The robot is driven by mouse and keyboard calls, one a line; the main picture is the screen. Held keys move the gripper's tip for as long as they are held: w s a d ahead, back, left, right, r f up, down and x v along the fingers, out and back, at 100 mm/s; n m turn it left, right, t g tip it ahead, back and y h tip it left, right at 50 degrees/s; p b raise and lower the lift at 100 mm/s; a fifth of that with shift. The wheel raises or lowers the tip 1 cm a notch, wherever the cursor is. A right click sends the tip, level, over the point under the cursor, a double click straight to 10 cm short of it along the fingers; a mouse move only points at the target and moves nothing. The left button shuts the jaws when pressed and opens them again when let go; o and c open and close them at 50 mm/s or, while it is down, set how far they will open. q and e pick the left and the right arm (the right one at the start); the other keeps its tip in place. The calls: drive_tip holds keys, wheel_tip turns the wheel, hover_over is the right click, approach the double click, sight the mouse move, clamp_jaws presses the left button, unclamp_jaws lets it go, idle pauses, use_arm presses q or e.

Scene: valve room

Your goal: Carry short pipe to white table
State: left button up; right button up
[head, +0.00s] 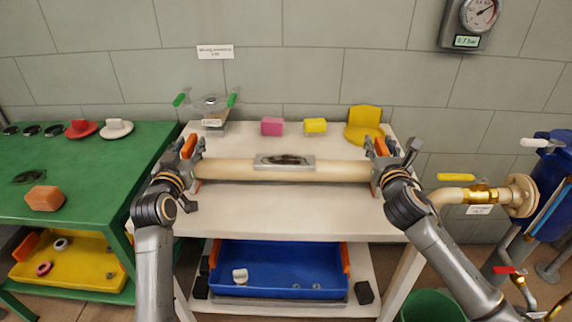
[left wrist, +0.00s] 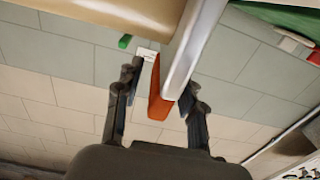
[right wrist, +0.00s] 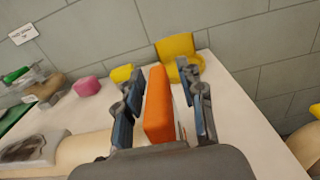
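The short pipe (head: 225,169) is cream, with a dark-patched grey plate (head: 284,161) at its middle and an orange handle at each end. It lies level across the white table (head: 290,209); whether it touches the top is unclear. My left gripper (head: 188,150) is around the left orange handle, which shows between its fingers in the left wrist view (left wrist: 159,95), with gaps on both sides. My right gripper (head: 379,150) is around the right orange handle, which stands between its spread fingers in the right wrist view (right wrist: 158,105). Both grippers look open.
Behind the pipe are a green-handled valve (head: 210,108), a pink block (head: 272,126), a yellow block (head: 315,126) and a yellow piece (head: 364,123). A green table (head: 90,165) stands left. A blue bin (head: 280,268) sits below. Brass piping (head: 480,194) is right.

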use_arm(q)
drive_tip(key=shift+f, duration=0.1)
drive_tip(key=shift+s, duration=0.4)
use_arm(e)
drive_tip(key=shift+s, duration=0.5)
use_arm(q)
drive_tip(key=s, duration=1.1)
drive_tip(key=shift+a, duration=0.3)
use_arm(e)
drive_tip(key=s, duration=1.1)
drive_tip(key=shift+a, duration=0.3)
use_arm(q)
drive_tip(key=shift+s, duration=0.1)
